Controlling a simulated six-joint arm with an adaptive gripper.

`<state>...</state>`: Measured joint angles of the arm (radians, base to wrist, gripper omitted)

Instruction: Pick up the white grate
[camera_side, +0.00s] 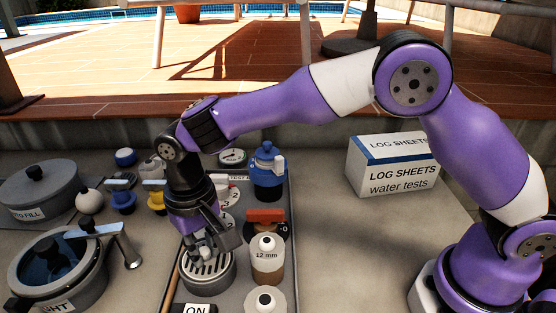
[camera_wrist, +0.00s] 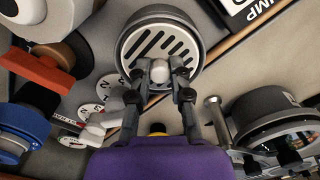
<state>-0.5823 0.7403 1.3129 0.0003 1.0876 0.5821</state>
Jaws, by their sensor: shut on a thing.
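The white grate (camera_side: 209,267) is a round slotted disc on top of a grey round housing (camera_side: 208,286) in the side view. In the wrist view the grate (camera_wrist: 155,44) shows dark slots inside a pale rim. My gripper (camera_side: 204,249) is directly above it, pointing down. In the wrist view my gripper's fingertips (camera_wrist: 160,72) are closed on a small white knob (camera_wrist: 177,66) at the grate's near side. The grate looks level and seated in its housing; I cannot tell if there is any gap under it.
Right of the grate stand a "12 mm" bottle (camera_side: 267,266), a red handle (camera_side: 266,215) and a blue valve (camera_side: 268,172). Bare counter lies before the log sheets box (camera_side: 392,170).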

